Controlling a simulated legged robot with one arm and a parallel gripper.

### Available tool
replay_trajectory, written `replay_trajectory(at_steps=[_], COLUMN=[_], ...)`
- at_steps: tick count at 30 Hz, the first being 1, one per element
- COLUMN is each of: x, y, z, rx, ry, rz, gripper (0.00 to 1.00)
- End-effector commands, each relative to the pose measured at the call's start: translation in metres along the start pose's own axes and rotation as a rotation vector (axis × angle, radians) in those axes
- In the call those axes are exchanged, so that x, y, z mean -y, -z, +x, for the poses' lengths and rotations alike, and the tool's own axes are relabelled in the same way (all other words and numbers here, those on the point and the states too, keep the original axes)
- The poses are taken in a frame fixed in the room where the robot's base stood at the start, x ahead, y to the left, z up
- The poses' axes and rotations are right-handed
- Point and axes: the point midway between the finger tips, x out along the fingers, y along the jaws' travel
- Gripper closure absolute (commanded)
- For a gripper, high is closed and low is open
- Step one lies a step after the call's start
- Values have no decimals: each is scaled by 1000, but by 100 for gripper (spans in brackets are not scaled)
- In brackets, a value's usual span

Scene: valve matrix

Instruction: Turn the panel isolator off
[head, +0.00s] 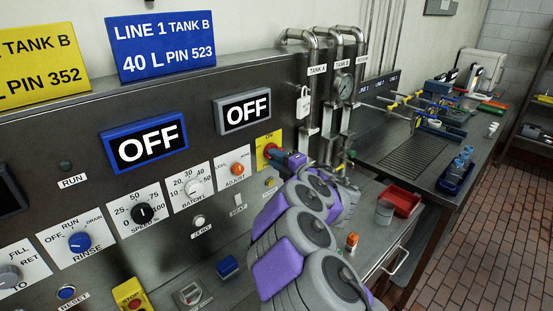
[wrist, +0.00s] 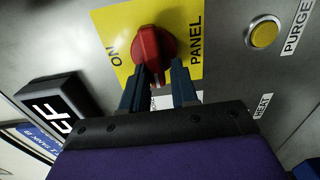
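The panel isolator is a red rotary knob (wrist: 152,46) on a yellow plate (wrist: 112,22). In the wrist view the plate reads ON at the left and PANEL at the right. In the head view the yellow plate (head: 262,140) is right of the lower OFF display, with the red knob (head: 269,150) partly covered by my gripper. My gripper (wrist: 163,72) is at the knob, its two blue fingers apart on either side of the knob's lower part. Whether they touch it is unclear. The knob's exact pointing direction is hard to read.
A yellow PURGE button (wrist: 263,34) is right of the plate. Pipes (head: 318,90) with a padlock (head: 304,106) rise behind. A red tray (head: 402,202) lies on the bench to the right.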

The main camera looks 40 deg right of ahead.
Motion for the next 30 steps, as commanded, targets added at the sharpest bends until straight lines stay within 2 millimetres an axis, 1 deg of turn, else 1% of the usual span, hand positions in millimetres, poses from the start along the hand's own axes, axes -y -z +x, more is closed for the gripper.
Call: replay_trajectory(at_steps=[1, 6, 13, 17, 20, 23, 30], x=[2, 0, -1, -2, -2, -2, -2], y=[0, 0, 0, -1, -2, -2, -2], z=[0, 0, 0, -5, -16, -33, -80], rx=[-1, 0, 0, 1, 4, 5, 3], ry=[4, 0, -3, -3, -2, -2, -2], rz=[1, 1, 0, 0, 1, 3, 0], gripper=[72, 56, 55, 55, 55, 55, 55])
